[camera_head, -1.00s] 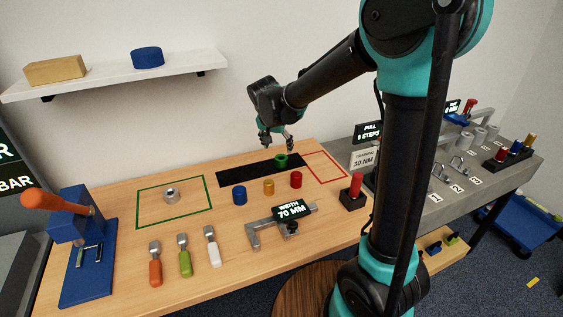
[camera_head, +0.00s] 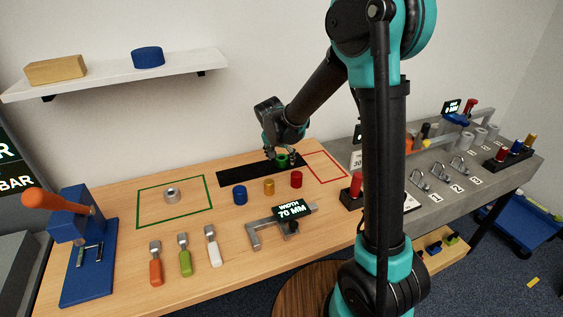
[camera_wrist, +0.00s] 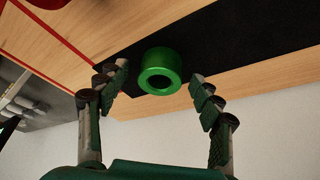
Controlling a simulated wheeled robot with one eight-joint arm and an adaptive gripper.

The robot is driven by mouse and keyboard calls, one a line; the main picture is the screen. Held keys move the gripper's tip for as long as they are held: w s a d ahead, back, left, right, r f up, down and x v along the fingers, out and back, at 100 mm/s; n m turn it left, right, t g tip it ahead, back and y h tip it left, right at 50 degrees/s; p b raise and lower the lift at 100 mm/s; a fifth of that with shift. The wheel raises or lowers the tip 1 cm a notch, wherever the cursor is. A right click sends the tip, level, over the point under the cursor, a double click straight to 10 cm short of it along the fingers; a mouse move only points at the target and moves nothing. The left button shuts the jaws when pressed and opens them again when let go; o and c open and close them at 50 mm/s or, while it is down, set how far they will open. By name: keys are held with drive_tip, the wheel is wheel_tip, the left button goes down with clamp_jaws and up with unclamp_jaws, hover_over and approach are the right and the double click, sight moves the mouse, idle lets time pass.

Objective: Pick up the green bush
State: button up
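The green bush (camera_head: 282,160) is a short ring with a central hole on the black strip at the back of the wooden table. In the wrist view the bush (camera_wrist: 160,72) lies between and just beyond the fingertips. My gripper (camera_head: 281,158) is low over the black strip, around or very near the bush. In the wrist view my gripper (camera_wrist: 162,88) has its fingers spread wide, with a gap on each side of the bush. No contact shows. The bush's lower part is partly hidden by the fingers in the head view.
Blue (camera_head: 240,195), yellow (camera_head: 269,187) and red (camera_head: 296,180) bushes stand in front of the black strip (camera_head: 235,176). A caliper-like gauge (camera_head: 255,236) lies nearer. A red outlined square (camera_head: 327,168) is to the right, a green outlined one (camera_head: 150,212) to the left.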

drive_tip(key=c, duration=1.3)
drive_tip(key=shift+o, duration=0.2)
drive_tip(key=shift+r, duration=0.1)
